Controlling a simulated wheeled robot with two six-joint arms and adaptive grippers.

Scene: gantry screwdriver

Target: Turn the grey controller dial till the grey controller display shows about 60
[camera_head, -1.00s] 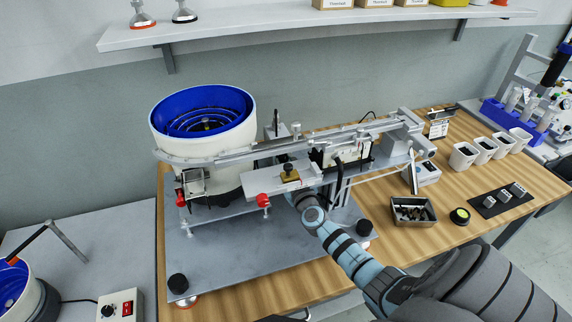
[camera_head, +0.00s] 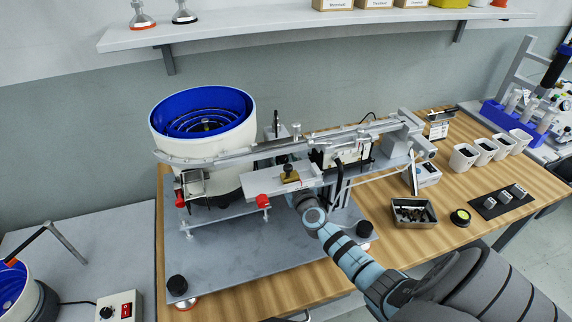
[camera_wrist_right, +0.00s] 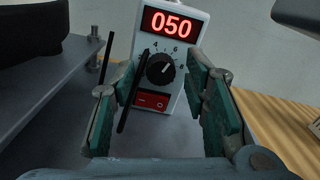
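The grey controller (camera_wrist_right: 172,92) is a pale box in the right wrist view. Its red-lit display (camera_wrist_right: 171,24) reads 050. Below it is the black controller dial (camera_wrist_right: 160,69), with a white pointer mark and printed numbers around it. A red rocker switch (camera_wrist_right: 152,101) sits under the dial. My right gripper (camera_wrist_right: 163,85) is open, with one green-padded finger on each side of the dial. Gaps show between the pads and the dial. In the head view my right gripper (camera_head: 301,201) is mostly hidden under the feeder's rail plate, and I cannot make out this controller there. My left gripper is not in view.
A blue-lined bowl feeder (camera_head: 205,125) stands on a grey base plate (camera_head: 240,262), with a metal rail (camera_head: 290,135) running right. Another controller (camera_head: 120,308) is at the lower left. A metal parts tray (camera_head: 414,222) and white cups (camera_head: 464,157) stand on the wooden table.

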